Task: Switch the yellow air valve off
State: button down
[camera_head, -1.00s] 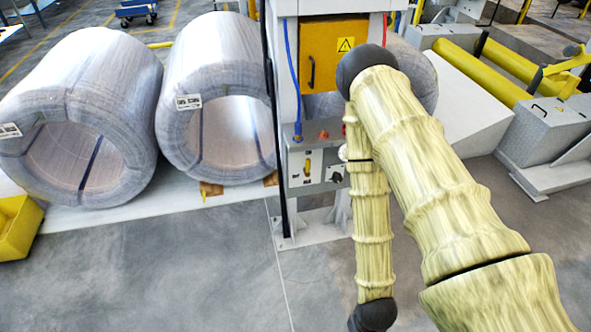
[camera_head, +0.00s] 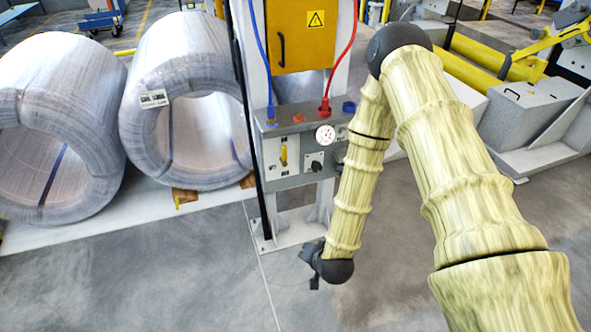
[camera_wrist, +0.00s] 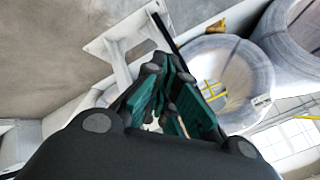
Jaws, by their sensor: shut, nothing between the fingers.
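The yellow air valve (camera_head: 284,156) is a small upright yellow handle on the left of a grey control panel (camera_head: 297,178), fixed to a white machine post. It is unobstructed in the head view. My gripper (camera_head: 314,283) hangs below and slightly right of the panel in the head view, well apart from the valve, in front of the post's foot. In the wrist view my gripper (camera_wrist: 168,85) shows dark fingers with green pads, close together with nothing held. I cannot make out the valve in the wrist view.
The panel carries a round gauge (camera_head: 325,135), a black knob (camera_head: 315,164), and blue and red hoses. A yellow cabinet (camera_head: 298,36) with a warning sign is above. Wrapped coils (camera_head: 185,95) stand to the left. The floor in front of the panel is clear.

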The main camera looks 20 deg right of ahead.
aim_at(284, 155)
jog(key=w+d+r+m+t+h+b, duration=0.1)
jog(key=w+d+r+m+t+b, duration=0.1)
jog(key=w, duration=0.5)
jog(key=w+d+r+m+t+h+b, duration=0.2)
jog(key=w+d+r+m+t+b, duration=0.1)
jog(key=w+m+b, duration=0.3)
jog(key=w+d+r+m+t+h+b, duration=0.1)
jog(key=w+d+r+m+t+b, duration=0.2)
jog(key=w, duration=0.6)
jog(key=shift+w+d+r+m+t+b, duration=0.25)
jog(key=shift+w+r+m+t+b, duration=0.2)
jog(key=shift+r+b, duration=0.5)
jog(key=w+a, duration=0.1)
jog(key=w, duration=1)
jog(key=shift+w+a, duration=0.15)
jog(key=shift+a, duration=0.2)
jog(key=shift+a, duration=0.15)
